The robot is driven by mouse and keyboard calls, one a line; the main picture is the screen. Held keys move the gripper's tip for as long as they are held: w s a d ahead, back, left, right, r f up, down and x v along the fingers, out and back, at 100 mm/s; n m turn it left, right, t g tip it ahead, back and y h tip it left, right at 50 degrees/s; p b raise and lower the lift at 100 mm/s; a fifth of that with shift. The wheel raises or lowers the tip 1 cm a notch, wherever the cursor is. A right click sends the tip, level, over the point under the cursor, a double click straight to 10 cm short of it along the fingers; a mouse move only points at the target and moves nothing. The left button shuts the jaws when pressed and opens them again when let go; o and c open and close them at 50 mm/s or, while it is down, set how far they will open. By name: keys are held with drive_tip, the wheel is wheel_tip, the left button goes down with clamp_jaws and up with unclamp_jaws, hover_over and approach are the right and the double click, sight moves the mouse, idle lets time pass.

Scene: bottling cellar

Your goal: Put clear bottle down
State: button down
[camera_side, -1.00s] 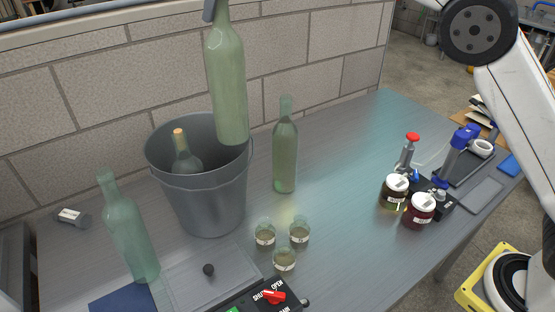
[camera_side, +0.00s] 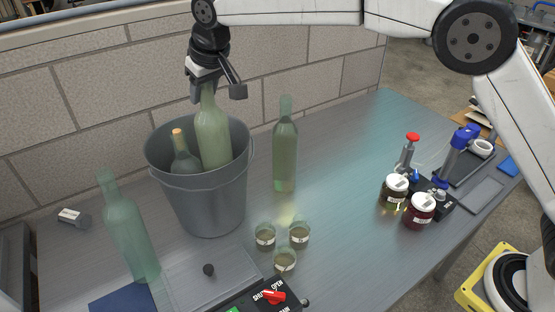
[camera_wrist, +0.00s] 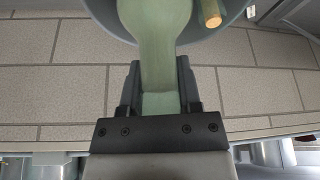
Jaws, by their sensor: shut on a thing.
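A clear greenish bottle (camera_side: 212,138) stands upright with its lower part inside the grey bucket (camera_side: 208,208); the bucket's wall hides its base, so I cannot tell whether it touches the bottom. My gripper (camera_side: 207,86) is above the bucket and shut on the bottle's neck. In the wrist view the bottle (camera_wrist: 156,35) runs away from between my gripper's fingers (camera_wrist: 158,85) into the bucket (camera_wrist: 235,10). A corked bottle (camera_side: 184,161) is in the bucket to its left, and its cork (camera_wrist: 211,14) shows in the wrist view.
A green bottle (camera_side: 285,150) stands right of the bucket, another (camera_side: 130,235) at the front left. Three small glasses (camera_side: 284,259) stand in front. Two jars (camera_side: 418,212) stand at the right. The brick wall (camera_side: 310,60) is close behind. The table's middle right is clear.

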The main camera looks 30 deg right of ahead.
sight(211, 134)
drive_tip(key=shift+a+f, duration=0.15)
drive_tip(key=shift+f, duration=0.05)
drive_tip(key=shift+f, duration=4.95)
drive_tip(key=shift+c, duration=1.4)
unclamp_jaws()
drive_tip(key=shift+v, duration=5.95)
drive_tip(key=shift+s+d+f, duration=0.1)
drive_tip(key=shift+d, duration=0.15)
